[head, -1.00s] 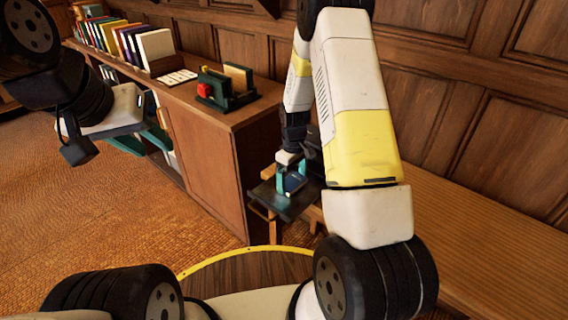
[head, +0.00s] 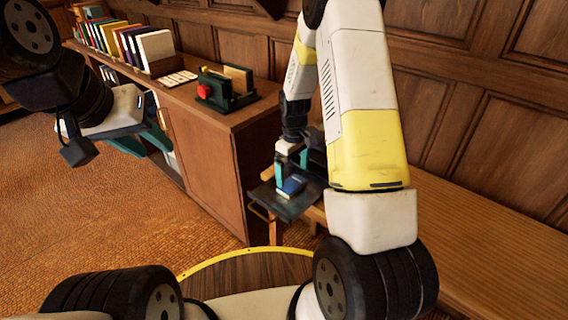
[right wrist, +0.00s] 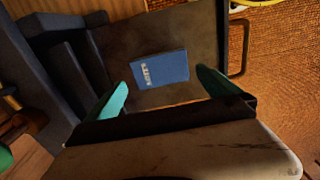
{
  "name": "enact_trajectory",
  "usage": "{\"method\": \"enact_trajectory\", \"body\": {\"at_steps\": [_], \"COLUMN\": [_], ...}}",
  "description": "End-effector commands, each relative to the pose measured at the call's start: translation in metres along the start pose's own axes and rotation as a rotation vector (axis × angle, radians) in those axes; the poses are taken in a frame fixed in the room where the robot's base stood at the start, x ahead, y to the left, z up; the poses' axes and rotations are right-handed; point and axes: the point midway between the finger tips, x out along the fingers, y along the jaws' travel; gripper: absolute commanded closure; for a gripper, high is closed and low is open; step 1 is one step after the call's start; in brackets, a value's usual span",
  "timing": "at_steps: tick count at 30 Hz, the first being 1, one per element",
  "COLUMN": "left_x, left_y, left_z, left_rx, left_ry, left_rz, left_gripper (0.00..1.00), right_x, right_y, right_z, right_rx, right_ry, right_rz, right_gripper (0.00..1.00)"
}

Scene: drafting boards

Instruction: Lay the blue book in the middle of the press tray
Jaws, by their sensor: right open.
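The blue book (head: 291,186) lies flat on the dark press tray (head: 288,208), apart from the tray's edges as far as I can see. In the right wrist view the book (right wrist: 160,70), with pale lettering at one end, lies on the brown tray floor (right wrist: 120,45); the tray's near part is hidden by my gripper. My right gripper (head: 291,165) is open just above the book, its teal fingers (right wrist: 163,80) apart on either side and clear of it. My left gripper (head: 142,143) is far off at the left, in front of the cabinet, its teal fingers apart and empty.
A wooden cabinet (head: 205,155) stands left of the tray. On its top are a row of books (head: 120,40), white cards (head: 177,77) and a dark green holder (head: 228,98) with a red part. A long wooden bench (head: 480,235) runs along the panelled wall at right.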

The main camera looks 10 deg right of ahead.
Motion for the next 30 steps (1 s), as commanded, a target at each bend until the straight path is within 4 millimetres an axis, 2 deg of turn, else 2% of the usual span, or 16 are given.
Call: {"method": "enact_trajectory", "body": {"at_steps": [1,6,14,17,20,23,27,30], "left_x": [0.0,0.0,0.0,0.0,0.0,0.0,0.0,0.0], "left_y": [0.0,0.0,0.0,0.0,0.0,0.0,0.0,0.0], "left_z": [0.0,0.0,0.0,0.0,0.0,0.0,0.0,0.0], "left_rx": [0.0,0.0,0.0,0.0,0.0,0.0,0.0,0.0], "left_ry": [0.0,0.0,0.0,0.0,0.0,0.0,0.0,0.0], "left_rz": [0.0,0.0,0.0,0.0,0.0,0.0,0.0,0.0], "left_gripper": [0.64,0.64,0.64,0.64,0.64,0.64,0.64,0.64], "right_x": [-0.014,-0.048,-0.077,-0.096,-0.132,-0.177,-0.232,-0.262], "right_y": [0.001,0.0,-0.001,-0.004,-0.013,-0.029,-0.059,-0.083], "right_z": [-0.001,-0.001,0.0,0.004,0.013,0.03,0.063,0.088], "right_rx": [0.0,0.001,0.004,0.026,0.082,0.16,0.273,0.347], "right_ry": [0.004,0.004,0.004,0.027,0.079,0.154,0.26,0.336], "right_rz": [0.003,0.002,0.0,0.005,0.014,0.02,0.023,0.024], "right_gripper": [0.0,0.0,0.0,0.0,0.0,0.0,0.0,0.0]}}
